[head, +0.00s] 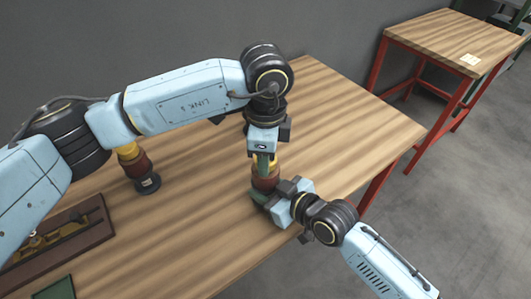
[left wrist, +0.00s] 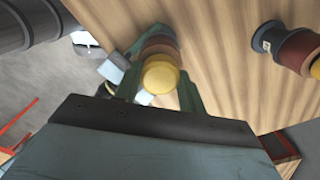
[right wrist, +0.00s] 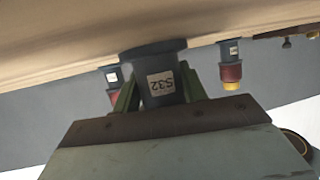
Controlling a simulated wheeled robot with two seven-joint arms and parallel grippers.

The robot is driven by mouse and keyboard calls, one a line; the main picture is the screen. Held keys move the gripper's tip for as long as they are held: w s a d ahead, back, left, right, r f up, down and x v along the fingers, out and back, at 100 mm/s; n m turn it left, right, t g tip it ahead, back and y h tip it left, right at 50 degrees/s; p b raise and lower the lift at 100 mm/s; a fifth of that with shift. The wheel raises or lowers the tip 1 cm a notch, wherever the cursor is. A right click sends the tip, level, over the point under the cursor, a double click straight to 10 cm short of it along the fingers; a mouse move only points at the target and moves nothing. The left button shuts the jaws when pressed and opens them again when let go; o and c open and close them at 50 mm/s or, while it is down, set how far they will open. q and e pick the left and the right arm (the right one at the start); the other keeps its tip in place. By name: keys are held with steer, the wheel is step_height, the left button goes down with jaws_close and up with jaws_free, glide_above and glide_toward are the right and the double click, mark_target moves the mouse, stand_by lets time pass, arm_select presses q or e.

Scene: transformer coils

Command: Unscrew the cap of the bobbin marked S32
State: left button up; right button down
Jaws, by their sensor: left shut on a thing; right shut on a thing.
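The bobbin marked S32 has a dark base, a red-brown winding (head: 265,183) and a yellow cap (left wrist: 160,77). It stands upright on the wooden table, and its S32 label (right wrist: 160,88) faces the right wrist camera. My left gripper (head: 264,160) comes down from above, shut on the yellow cap, with a green finger on each side. My right gripper (head: 268,197) is low at the table, shut on the dark base (right wrist: 152,60). The cap is mostly hidden by the left fingers in the head view. Whether the cap is loose cannot be told.
Another bobbin (head: 140,170) with a yellow end stands to the left under my left arm; it also shows in the right wrist view (right wrist: 231,70). A brown tray (head: 100,232) lies front left. A second table (head: 440,38) stands back right. The table's right part is clear.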

arm_select(q)
steer(key=n, duration=0.2)
steer(key=shift+n, duration=0.3)
steer(key=o, duration=1.1)
